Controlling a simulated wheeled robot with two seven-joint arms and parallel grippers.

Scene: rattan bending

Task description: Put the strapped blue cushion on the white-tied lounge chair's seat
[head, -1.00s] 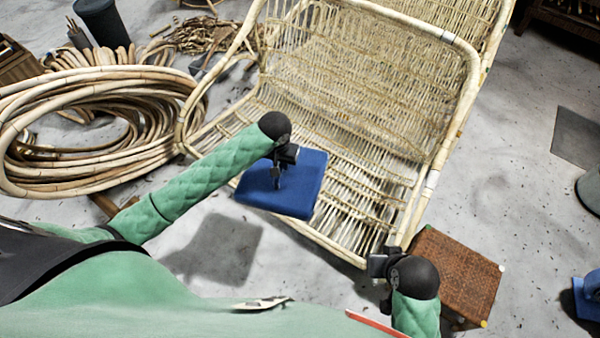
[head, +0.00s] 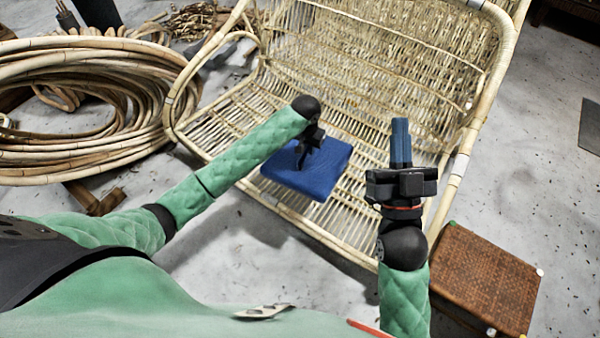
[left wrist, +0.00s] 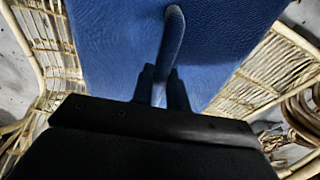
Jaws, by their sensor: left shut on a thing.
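The blue cushion (head: 325,180) has a strap on top, seen as a raised loop in the left wrist view (left wrist: 172,40). My left gripper (head: 303,158) is shut on this strap. The cushion overlaps the front part of the rattan lounge chair's seat (head: 222,130); I cannot tell whether it touches the seat. The chair has pale ties on its frame joints and its woven back rises behind the seat. My right gripper (head: 401,140) is empty in front of the chair's right side, its two fingers together and pointing away from me.
A brown woven box (head: 485,275) stands on the floor at the chair's right front corner, close to my right arm. A large rattan coil (head: 85,100) lies at the left. Grey floor (head: 235,235) is clear before the chair.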

